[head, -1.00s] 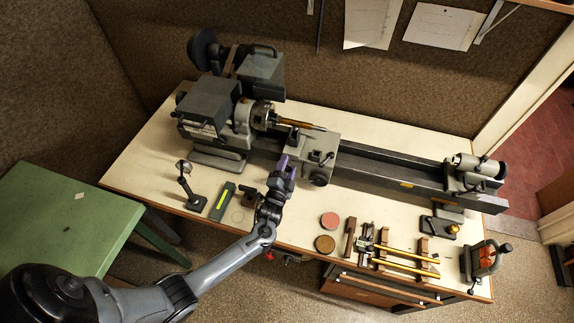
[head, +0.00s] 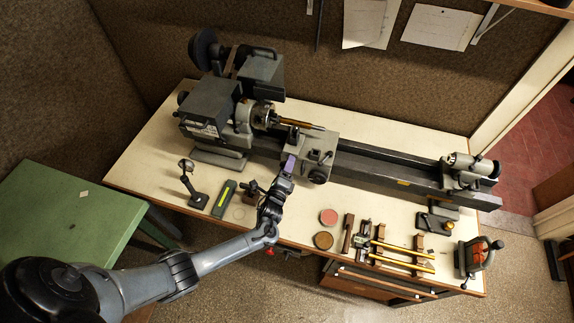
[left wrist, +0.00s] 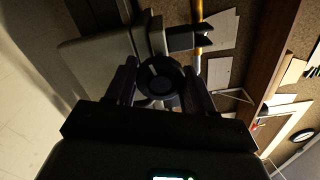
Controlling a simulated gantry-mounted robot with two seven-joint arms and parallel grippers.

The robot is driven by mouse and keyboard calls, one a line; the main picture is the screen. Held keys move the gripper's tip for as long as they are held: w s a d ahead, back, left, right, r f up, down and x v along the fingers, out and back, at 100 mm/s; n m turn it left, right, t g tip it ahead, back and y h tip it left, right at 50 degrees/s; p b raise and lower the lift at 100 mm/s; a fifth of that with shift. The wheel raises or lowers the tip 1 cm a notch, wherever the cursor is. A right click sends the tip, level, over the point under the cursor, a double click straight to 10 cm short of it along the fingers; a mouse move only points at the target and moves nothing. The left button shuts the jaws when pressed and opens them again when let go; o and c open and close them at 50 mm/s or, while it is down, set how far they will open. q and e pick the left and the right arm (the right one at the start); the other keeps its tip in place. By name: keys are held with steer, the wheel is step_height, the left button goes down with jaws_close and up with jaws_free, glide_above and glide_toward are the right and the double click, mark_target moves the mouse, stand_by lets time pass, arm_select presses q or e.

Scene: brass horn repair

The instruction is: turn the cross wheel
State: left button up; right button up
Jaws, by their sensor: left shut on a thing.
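The cross wheel (left wrist: 160,75), a round dark knob with a pale mark, sits between the two fingers of my left gripper (left wrist: 161,82) in the left wrist view. The fingers are shut on its sides. In the head view my left gripper (head: 289,163), with purple fingertips, is at the front left of the lathe's grey carriage (head: 321,149). It hides the cross wheel there. My right gripper is not in view.
Another handwheel (head: 317,177) is on the carriage front, just right of my gripper. A brass-coloured rod (head: 298,123) sticks out of the chuck above. Round tins (head: 329,216) and a rack with yellow rods (head: 402,265) lie to the right. An indicator stand (head: 190,185) stands left.

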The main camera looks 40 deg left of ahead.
arm_select(q)
steer(key=shift+m, duration=0.6)
steer(key=o, duration=1)
steer(key=v, duration=1)
steer(key=shift+s+d, duration=0.15)
steer(key=shift+s, duration=0.25)
steer(key=shift+f, duration=0.1)
